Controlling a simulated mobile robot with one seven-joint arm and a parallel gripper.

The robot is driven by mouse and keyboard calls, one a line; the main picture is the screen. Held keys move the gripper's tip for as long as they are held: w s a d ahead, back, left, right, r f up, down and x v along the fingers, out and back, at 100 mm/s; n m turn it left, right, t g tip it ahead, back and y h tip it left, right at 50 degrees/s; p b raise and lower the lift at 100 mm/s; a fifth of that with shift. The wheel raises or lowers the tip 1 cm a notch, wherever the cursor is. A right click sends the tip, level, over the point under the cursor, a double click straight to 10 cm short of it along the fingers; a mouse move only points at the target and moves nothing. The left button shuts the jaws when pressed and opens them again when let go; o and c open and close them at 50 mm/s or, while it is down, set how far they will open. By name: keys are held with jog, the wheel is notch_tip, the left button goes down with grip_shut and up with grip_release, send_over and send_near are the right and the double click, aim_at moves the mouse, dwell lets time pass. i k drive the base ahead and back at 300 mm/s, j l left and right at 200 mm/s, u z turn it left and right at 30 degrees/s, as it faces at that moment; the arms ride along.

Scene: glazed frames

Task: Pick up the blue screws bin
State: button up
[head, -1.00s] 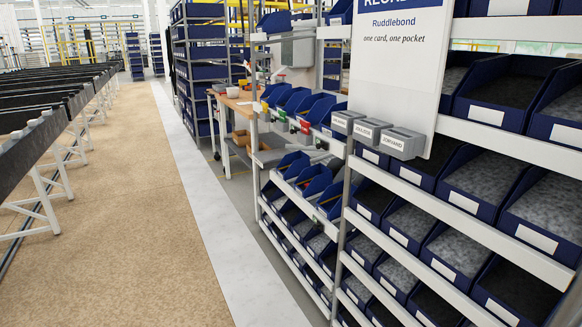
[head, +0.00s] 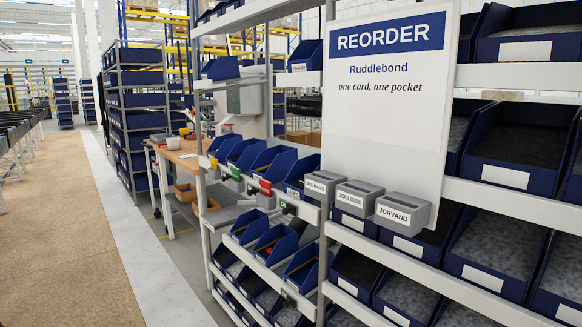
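Many blue bins sit on racks in the head view, and I cannot tell which one is the screws bin. Blue bins with red and green clips stand tilted on the middle rack's upper shelf (head: 262,160). More blue bins (head: 272,242) lie on the shelves below it. Larger blue bins (head: 513,181) with blank white labels and grey or dark contents fill the right rack, several rows high. The contents are too blurred to name. My gripper is not in view.
A white REORDER sign (head: 388,110) hangs on the rack, with three grey card boxes (head: 402,208) below it. A wooden-topped workbench (head: 180,158) stands beyond. The tan floor (head: 60,240) and pale strip at left are clear; black conveyors (head: 18,132) stand at far left.

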aim_at(274, 165)
jog(key=i+j, duration=0.15)
jog(key=j, duration=0.2)
jog(key=i+j, duration=0.1)
jog(key=j, duration=0.2)
jog(key=i+j+z, duration=0.1)
jog(key=j, duration=0.25)
jog(key=i+j+z, duration=0.3)
jog(key=i+j, duration=0.35)
jog(key=i, duration=0.2)
jog(key=i+j+z, duration=0.3)
jog(key=i+j, duration=0.45)
jog(key=j, duration=0.15)
jog(key=i+z, duration=0.15)
jog(key=i, duration=0.2)
jog(key=i+l, duration=0.1)
jog(key=l, duration=0.25)
